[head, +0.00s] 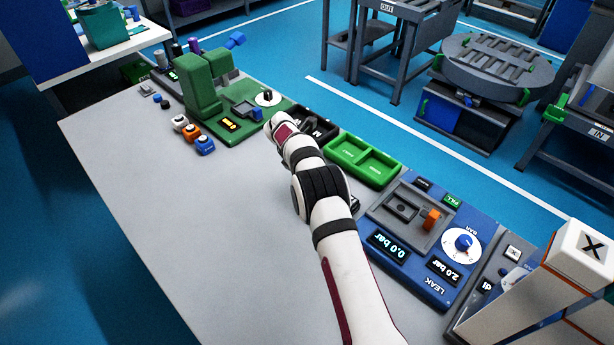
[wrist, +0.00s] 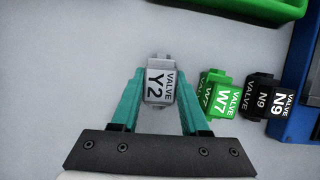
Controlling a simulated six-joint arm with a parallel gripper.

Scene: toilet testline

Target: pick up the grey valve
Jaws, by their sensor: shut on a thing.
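The grey valve (wrist: 160,82), marked "VALVE Y2", is between the two teal fingers of my gripper (wrist: 160,90) in the wrist view. My gripper is shut on it, with a finger on its left and right sides. Whether the valve touches the table or is held just above it, I cannot tell. In the head view my arm hides the gripper and the grey valve.
A green tray (head: 363,160) and blue leak station (head: 425,240) border the table. The grey table's left (head: 220,220) is clear.

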